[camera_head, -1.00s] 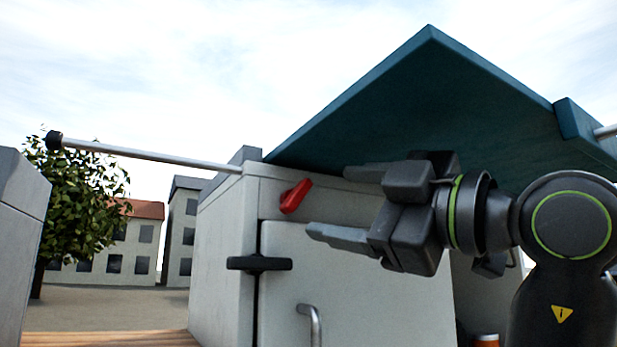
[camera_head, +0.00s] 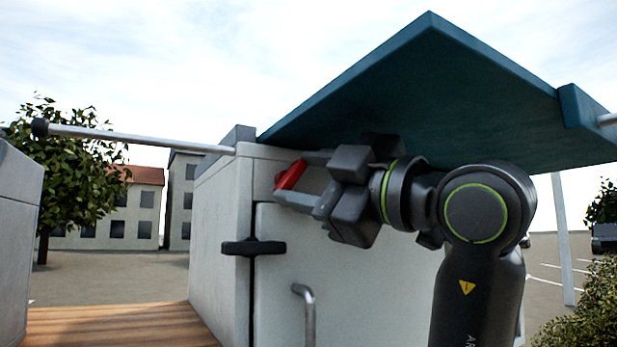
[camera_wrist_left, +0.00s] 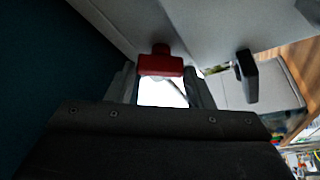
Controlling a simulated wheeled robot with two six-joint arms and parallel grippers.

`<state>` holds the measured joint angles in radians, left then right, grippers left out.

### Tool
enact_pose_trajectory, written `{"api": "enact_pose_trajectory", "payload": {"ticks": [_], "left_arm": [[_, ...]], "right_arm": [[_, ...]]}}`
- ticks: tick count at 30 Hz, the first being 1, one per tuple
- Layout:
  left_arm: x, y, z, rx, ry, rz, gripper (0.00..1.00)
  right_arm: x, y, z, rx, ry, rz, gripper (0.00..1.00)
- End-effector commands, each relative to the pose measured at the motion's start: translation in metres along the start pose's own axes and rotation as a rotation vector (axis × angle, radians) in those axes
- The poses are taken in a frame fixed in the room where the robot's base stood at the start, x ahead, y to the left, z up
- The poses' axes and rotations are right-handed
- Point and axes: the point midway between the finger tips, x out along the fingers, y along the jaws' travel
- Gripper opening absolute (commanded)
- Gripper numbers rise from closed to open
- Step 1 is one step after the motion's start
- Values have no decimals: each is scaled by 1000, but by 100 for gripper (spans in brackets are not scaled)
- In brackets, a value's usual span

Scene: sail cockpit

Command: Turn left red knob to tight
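The red knob (camera_head: 290,175) sits high on the front of the white cabinet, near its left corner, and slants up to the right in the head view. My left gripper (camera_head: 291,177) is at the knob, one finger by its upper end and one by its lower end. In the left wrist view the knob (camera_wrist_left: 160,65) lies between the tips of the two fingers, close to both. The fingers stand apart, but I cannot tell whether they press on the knob. My right gripper is not in view.
A teal panel (camera_head: 430,95) hangs close above my left gripper. A black latch (camera_head: 253,247) and a grey metal handle (camera_head: 306,310) are on the cabinet (camera_head: 216,240) below the knob. A metal rail (camera_head: 135,138) runs left from its top. A wooden deck (camera_head: 100,325) lies lower left.

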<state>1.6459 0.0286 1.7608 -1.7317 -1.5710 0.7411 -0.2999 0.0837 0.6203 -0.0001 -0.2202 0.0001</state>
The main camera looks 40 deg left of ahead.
Motion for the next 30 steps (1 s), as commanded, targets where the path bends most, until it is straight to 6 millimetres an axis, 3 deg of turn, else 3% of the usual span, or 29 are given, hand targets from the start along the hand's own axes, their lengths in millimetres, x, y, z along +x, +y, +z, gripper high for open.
{"api": "enact_pose_trajectory", "payload": {"ticks": [3, 14, 30], "left_arm": [[0, 0, 0, 0, 0, 1, 24], [0, -2, 1, 62, 1, 29, 24], [0, -8, 0, 473, 4, 200, 24]], "right_arm": [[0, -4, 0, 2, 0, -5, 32], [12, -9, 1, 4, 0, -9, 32], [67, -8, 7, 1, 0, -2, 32]]}}
